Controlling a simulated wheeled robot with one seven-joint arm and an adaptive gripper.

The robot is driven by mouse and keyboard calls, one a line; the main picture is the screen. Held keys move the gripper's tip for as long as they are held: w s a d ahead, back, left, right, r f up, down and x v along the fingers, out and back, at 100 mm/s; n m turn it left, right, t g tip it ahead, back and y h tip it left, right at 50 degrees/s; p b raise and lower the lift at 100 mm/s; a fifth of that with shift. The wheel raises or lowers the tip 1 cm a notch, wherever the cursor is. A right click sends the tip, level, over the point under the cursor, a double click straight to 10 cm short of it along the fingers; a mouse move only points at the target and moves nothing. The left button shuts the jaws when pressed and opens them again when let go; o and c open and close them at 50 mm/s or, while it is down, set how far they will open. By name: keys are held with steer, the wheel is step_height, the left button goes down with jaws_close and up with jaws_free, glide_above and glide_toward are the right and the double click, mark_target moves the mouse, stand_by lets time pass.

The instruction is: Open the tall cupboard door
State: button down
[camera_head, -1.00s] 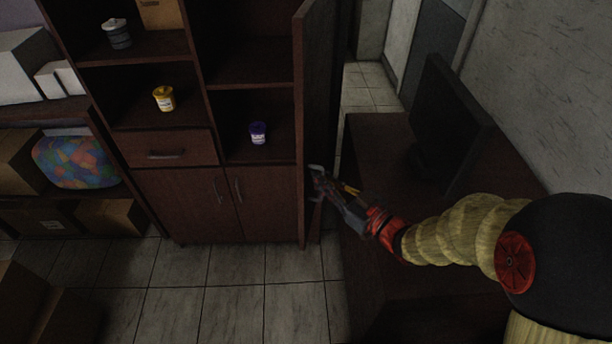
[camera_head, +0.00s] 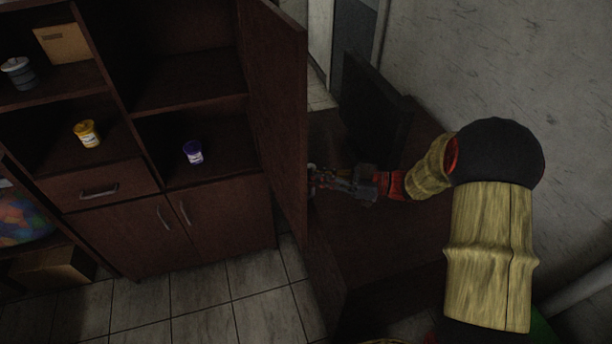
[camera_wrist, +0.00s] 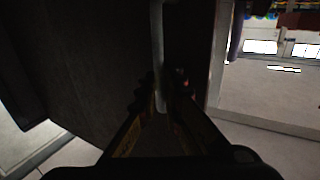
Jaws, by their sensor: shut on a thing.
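The tall cupboard door (camera_head: 278,112) is dark brown and stands open, swung out from the right side of the cupboard (camera_head: 190,80). Its inner face shows in the head view. My gripper (camera_head: 316,180) is at the door's outer side, by its free edge. In the wrist view the gripper (camera_wrist: 165,88) is shut on a pale vertical bar handle (camera_wrist: 157,40) on the dark door face (camera_wrist: 90,60).
The open compartment holds a purple cup (camera_head: 193,152). A yellow cup (camera_head: 88,133) and a grey pot (camera_head: 18,73) stand on the left shelves. A desk (camera_head: 400,225) with a dark monitor (camera_head: 372,105) is close behind the door. Floor (camera_head: 200,310) is clear in front.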

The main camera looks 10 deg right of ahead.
steer(key=shift+d, duration=0.1)
stand_by(0.3)
steer(key=c, duration=2)
jaws_free()
steer(key=v, duration=1.2)
steer(key=shift+w, duration=0.1)
steer(key=shift+w+f, duration=0.1)
